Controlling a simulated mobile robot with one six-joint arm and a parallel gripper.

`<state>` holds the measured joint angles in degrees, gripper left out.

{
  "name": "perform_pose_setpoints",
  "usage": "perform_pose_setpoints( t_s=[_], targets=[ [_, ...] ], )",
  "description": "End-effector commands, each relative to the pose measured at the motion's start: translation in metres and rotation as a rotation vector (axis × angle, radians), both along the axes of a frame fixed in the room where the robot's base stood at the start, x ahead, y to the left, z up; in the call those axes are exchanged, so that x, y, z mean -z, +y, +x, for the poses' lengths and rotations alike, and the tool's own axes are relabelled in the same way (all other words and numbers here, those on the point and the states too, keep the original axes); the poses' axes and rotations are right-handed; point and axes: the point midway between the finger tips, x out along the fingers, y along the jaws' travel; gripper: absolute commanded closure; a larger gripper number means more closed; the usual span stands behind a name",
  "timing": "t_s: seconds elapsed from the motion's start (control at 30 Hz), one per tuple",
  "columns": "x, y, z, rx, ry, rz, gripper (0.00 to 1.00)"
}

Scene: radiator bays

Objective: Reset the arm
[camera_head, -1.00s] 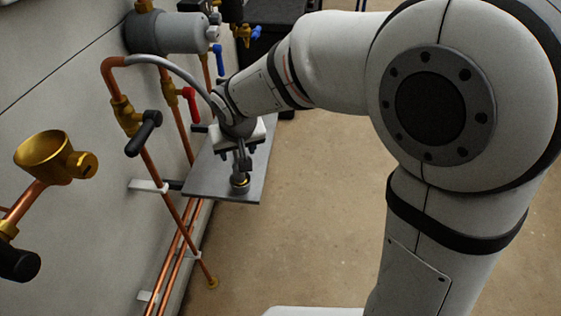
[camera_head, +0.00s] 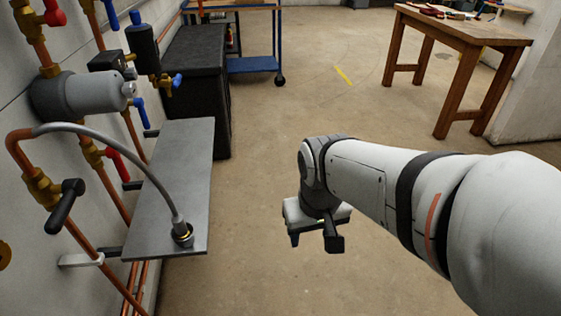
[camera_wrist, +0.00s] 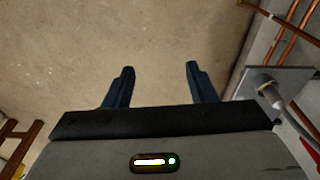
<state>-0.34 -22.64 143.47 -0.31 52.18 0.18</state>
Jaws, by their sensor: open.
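My gripper (camera_head: 314,241) hangs over bare floor to the right of the grey metal shelf (camera_head: 185,150) in the head view, apart from it. In the wrist view its two dark fingers (camera_wrist: 160,80) stand apart with only floor between them. A grey hose (camera_head: 150,158) curves from the wall piping down to a brass-ringed fitting (camera_head: 183,235) on the near end of the shelf. The hose end and the shelf (camera_wrist: 300,76) also show at the right of the wrist view.
Copper pipes (camera_head: 92,258), a grey cylinder (camera_head: 80,97) and valves with red, blue and black handles line the left wall. A black cabinet (camera_head: 190,80) and a blue cart (camera_head: 255,66) stand behind. A wooden table (camera_head: 470,38) with tools is at back right. The middle floor is clear.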

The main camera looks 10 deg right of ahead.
Motion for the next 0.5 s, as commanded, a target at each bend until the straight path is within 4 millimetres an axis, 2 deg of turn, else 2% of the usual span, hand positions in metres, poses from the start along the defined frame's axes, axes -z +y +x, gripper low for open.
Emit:
perform_pose_setpoints(
  t_s=[0.27, 0.37, 0.5],
  targets=[
    [-0.003, 0.0, 0.001, 0.001, -0.001, 0.0, 0.49],
    [-0.014, -0.001, 0.001, 0.002, -0.005, 0.0, 0.49],
    [-0.045, -0.001, 0.001, 0.006, -0.015, 0.001, 0.49]
  ],
)
